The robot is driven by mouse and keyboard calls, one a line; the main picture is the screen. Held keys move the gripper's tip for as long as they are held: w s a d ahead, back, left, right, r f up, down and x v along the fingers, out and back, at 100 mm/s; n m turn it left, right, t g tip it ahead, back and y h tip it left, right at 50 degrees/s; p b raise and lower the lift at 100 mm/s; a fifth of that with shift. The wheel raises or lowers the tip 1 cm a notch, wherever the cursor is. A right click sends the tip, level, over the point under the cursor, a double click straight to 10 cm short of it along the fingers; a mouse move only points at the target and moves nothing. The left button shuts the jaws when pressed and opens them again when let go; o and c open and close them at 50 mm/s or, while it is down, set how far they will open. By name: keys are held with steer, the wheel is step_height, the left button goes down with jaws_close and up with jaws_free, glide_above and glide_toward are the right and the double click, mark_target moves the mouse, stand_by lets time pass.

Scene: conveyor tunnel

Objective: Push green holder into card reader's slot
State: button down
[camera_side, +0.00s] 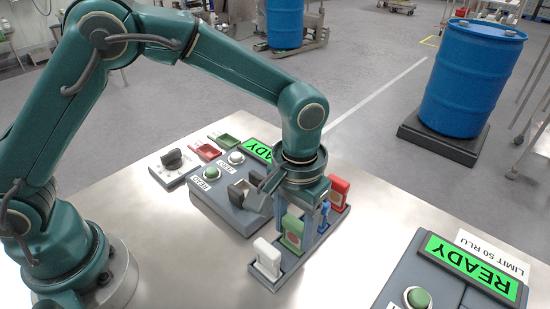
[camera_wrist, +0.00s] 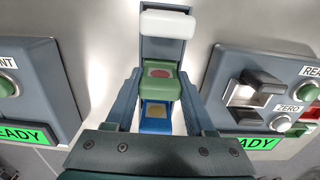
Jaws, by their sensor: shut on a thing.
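The green holder (camera_side: 292,231) stands upright between the white and blue holders in the dark grey rack (camera_side: 290,270). My gripper (camera_side: 305,225) points down over the rack, shut on the green holder. The wrist view shows the green holder (camera_wrist: 161,83) between the two fingers (camera_wrist: 160,88). I cannot tell whether its bottom is clear of the rack. The card reader (camera_side: 215,195), with a green READY screen partly hidden by my arm, stands left of the rack. Its raised grey and black slot block (camera_side: 245,193) is empty; in the wrist view it is at right (camera_wrist: 255,90).
A white holder (camera_side: 267,259), blue holder (camera_side: 324,217) and red holder (camera_side: 338,190) stand in the rack. A second READY device (camera_side: 455,275) is at right. Bare metal table lies in front.

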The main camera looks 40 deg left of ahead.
mark_target(295, 221)
steer(key=c, duration=1.2)
jaws_free()
steer(key=shift+c, duration=0.2)
jaws_close()
steer(key=shift+r, duration=1.5)
steer(key=shift+r, duration=0.55)
